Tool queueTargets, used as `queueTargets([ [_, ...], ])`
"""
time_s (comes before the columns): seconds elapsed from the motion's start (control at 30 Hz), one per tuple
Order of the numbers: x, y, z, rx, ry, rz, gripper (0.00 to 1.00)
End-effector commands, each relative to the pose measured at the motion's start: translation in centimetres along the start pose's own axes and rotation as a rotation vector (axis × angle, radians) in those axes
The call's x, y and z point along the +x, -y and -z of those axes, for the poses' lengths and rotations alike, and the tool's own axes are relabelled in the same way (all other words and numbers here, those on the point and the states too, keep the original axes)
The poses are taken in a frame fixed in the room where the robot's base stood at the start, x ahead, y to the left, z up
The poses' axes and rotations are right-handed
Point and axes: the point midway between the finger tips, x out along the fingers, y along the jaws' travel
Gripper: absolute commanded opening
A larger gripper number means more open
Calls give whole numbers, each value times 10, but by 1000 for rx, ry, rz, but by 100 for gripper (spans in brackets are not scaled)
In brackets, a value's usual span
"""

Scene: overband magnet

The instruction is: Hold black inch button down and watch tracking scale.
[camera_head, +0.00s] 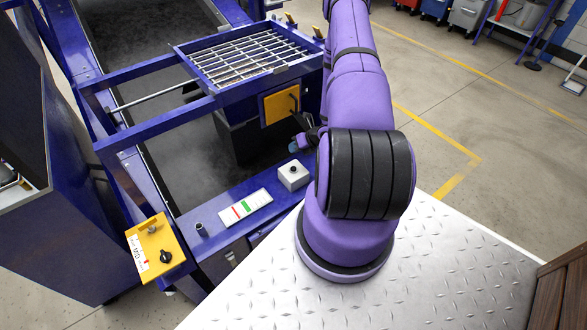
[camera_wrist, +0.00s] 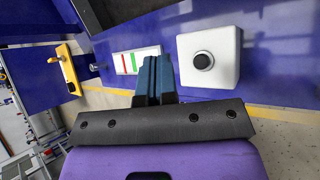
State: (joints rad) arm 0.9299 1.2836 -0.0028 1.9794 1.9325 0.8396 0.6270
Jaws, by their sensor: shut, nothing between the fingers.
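The black inch button (camera_wrist: 203,60) is a round black cap on a white box (camera_wrist: 226,72). In the head view the white box (camera_head: 293,175) sits on the blue frame rail, with the black button (camera_head: 293,169) on top. The tracking scale (camera_head: 245,206) is a white plate with red and green marks, left of the box; it also shows in the wrist view (camera_wrist: 137,60). My gripper (camera_wrist: 153,62) has its two blue-grey fingers shut and empty, left of the white box and apart from the button. In the head view my gripper (camera_head: 297,147) is partly hidden by my arm.
A yellow control box (camera_head: 150,245) with a black knob stands at the rail's left end. A short dark post (camera_head: 202,230) stands left of the scale. A blue-framed grate (camera_head: 245,58) and a yellow panel (camera_head: 281,104) lie behind the rail.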

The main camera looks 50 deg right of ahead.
Motion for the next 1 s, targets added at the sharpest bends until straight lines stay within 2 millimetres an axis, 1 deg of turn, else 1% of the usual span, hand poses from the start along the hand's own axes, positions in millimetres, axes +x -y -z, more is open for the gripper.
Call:
queueTargets([
  [0.03, 5, 3, 5, 2, -2, -1, 0],
  [0.3, 29, 20, 22, 1, -2, -1, 0],
  [0.5, 43, 31, 33, 1, -2, -1, 0],
  [0.7, 51, 36, 38, 1, -1, -1, 0],
  [1.0, 52, 37, 39, 0, -1, -1, 0],
])
